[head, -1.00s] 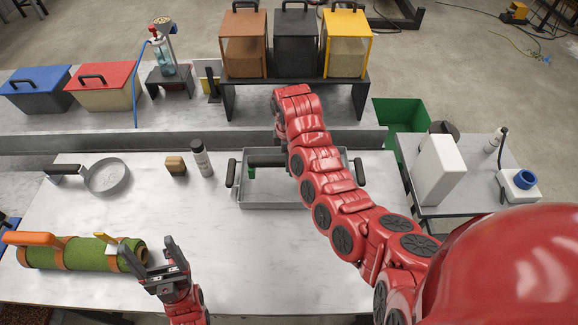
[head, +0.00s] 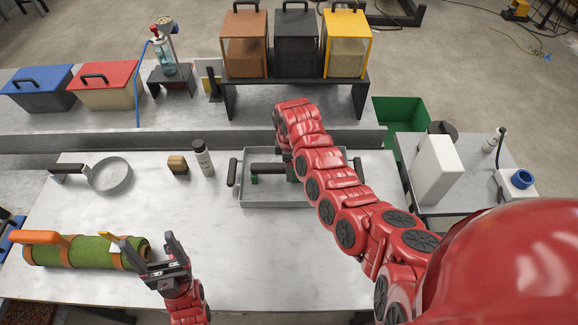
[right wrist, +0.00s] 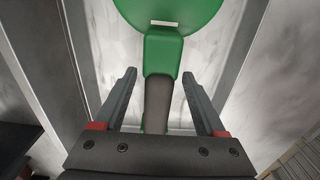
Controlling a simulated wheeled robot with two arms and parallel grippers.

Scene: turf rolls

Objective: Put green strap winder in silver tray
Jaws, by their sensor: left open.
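The green strap winder (right wrist: 165,50) shows in the right wrist view as a green disc with a green neck and a dark grip. My right gripper (right wrist: 159,73) is open there, its fingers on either side of the dark grip with gaps both sides. In the head view a small green part (head: 254,180) shows within the silver tray (head: 270,197); my right arm hides much of the rest. I cannot tell whether the winder rests on the tray floor. My left gripper (head: 175,262) is open and empty, right of the turf roll (head: 88,252).
A pan (head: 110,175), a wooden block (head: 178,165) and a bottle (head: 203,158) stand left of the tray. A rack with three bins (head: 296,45) is behind. A white box (head: 436,170) stands on the right side table.

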